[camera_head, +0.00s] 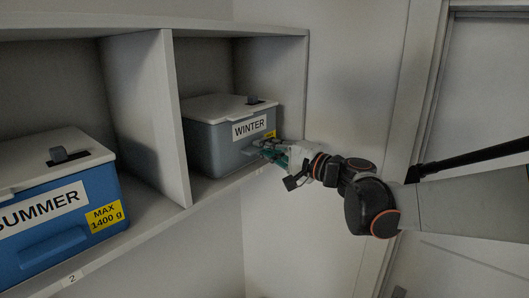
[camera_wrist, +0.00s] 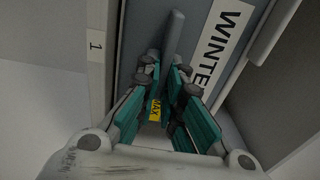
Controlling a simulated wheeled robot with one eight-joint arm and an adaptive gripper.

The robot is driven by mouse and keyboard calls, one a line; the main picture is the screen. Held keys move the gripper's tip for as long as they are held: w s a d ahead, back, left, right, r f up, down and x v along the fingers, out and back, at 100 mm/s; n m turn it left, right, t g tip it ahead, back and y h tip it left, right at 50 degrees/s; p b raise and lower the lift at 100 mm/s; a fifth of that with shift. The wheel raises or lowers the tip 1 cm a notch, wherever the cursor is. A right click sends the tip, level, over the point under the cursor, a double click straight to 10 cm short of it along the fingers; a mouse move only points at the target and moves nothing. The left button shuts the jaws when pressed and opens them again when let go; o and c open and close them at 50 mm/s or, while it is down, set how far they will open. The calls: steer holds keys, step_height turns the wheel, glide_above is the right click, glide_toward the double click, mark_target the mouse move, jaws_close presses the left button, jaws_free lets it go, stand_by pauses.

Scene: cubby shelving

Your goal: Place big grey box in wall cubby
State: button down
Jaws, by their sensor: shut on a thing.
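The big grey box (camera_head: 212,145), with a pale lid and a WINTER label, stands upright in the right wall cubby (camera_head: 282,75). Its front faces the cubby's opening. My gripper (camera_head: 266,149) is at the lower right of the box's front. In the wrist view, my gripper (camera_wrist: 166,82) has its teal fingers on either side of the grey handle (camera_wrist: 173,38) on the front and is shut on it. The WINTER label (camera_wrist: 222,42) shows beside the fingers. A yellow MAX label (camera_wrist: 155,111) shows between them. The exact finger contact is partly hidden.
A blue box labelled SUMMER (camera_head: 60,215) fills much of the left cubby. An upright divider (camera_head: 150,115) separates the two cubbies. Wall space is bare right of the shelf, with a door frame (camera_head: 405,90) beyond it.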

steer(key=shift+w+a+f, duration=0.2)
steer(key=shift+w+a, duration=0.1)
steer(key=shift+w, duration=0.05)
steer(key=shift+s+d, duration=0.15)
steer(key=shift+s, duration=0.2)
steer(key=c, duration=1.8)
jaws_free()
steer(key=shift+w+f, duration=0.15)
steer(key=shift+w, duration=0.05)
steer(key=shift+o, duration=0.2)
steer(key=shift+s, duration=0.15)
